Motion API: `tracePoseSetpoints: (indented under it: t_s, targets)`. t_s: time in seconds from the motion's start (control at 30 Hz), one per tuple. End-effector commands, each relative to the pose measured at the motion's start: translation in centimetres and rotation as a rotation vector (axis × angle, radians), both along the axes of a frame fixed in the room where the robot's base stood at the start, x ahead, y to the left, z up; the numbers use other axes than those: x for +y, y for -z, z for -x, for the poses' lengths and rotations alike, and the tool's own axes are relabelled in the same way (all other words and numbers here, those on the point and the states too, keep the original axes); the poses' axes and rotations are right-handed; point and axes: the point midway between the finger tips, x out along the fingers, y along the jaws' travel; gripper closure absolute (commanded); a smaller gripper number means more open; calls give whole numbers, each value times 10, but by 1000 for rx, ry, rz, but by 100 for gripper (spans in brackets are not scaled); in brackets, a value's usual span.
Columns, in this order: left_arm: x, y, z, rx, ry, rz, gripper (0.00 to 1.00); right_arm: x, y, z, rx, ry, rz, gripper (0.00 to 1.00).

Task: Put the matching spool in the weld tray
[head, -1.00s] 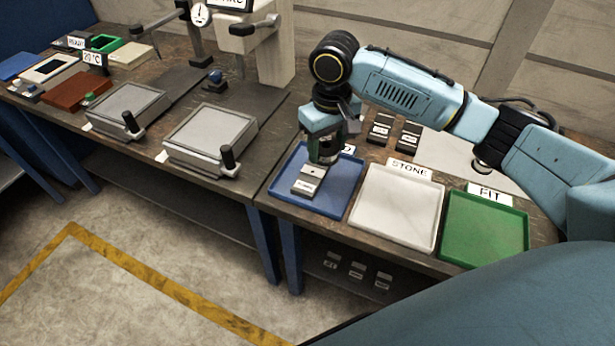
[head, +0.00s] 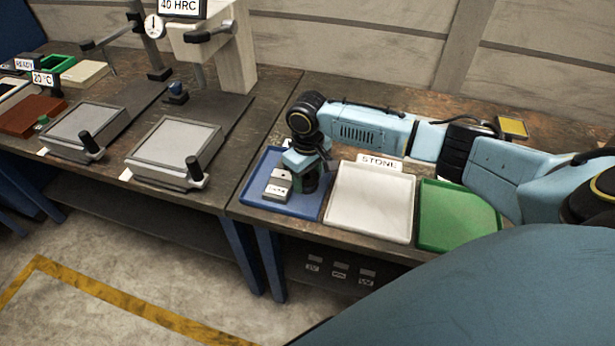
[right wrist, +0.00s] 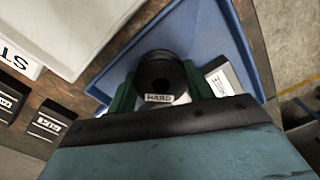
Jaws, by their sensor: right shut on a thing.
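My right gripper (head: 308,183) is low over the blue tray (head: 300,208), reaching down into it. In the right wrist view its green fingers (right wrist: 160,84) are shut on a dark round spool (right wrist: 161,70) labelled HARD. The blue tray (right wrist: 212,32) lies beneath the spool; I cannot tell whether they touch. A grey block with a white label (head: 279,184) sits in the blue tray beside the gripper and also shows in the right wrist view (right wrist: 221,78). The blue tray's own sign is hidden behind the arm. My left gripper is out of view.
The white STONE tray (head: 372,208) and the green tray (head: 455,216) stand to the right. Two grey plates (head: 90,130) (head: 176,148) with black handles and a hardness tester (head: 222,45) reading 40 HRC stand left. Small labelled blocks (right wrist: 46,126) lie behind the trays.

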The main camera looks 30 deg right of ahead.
Motion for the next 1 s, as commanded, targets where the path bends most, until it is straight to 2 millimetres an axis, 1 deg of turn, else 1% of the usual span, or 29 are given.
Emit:
tracePoseSetpoints:
  t_s: [0.17, 0.2, 0.33, 0.57, 0.67, 0.77, 0.87, 1.0]
  targets:
    - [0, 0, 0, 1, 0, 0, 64, 0, -1, -1, -3, 0, -1, 79]
    - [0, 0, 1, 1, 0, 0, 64, 0, -1, -1, -2, 0, 0, 43]
    - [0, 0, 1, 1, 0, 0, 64, 0, -1, -1, -2, 0, 0, 27]
    - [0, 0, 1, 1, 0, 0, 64, 0, -1, -1, -2, 0, 0, 27]
    - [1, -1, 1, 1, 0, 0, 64, 0, -4, -1, -2, 0, 0, 27]
    - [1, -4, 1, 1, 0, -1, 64, 0, -15, -1, -4, 0, -2, 27]
    - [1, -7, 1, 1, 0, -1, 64, 0, -35, -2, -6, -1, -2, 27]
    - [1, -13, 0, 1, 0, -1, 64, 0, -66, -2, -7, 0, -2, 27]
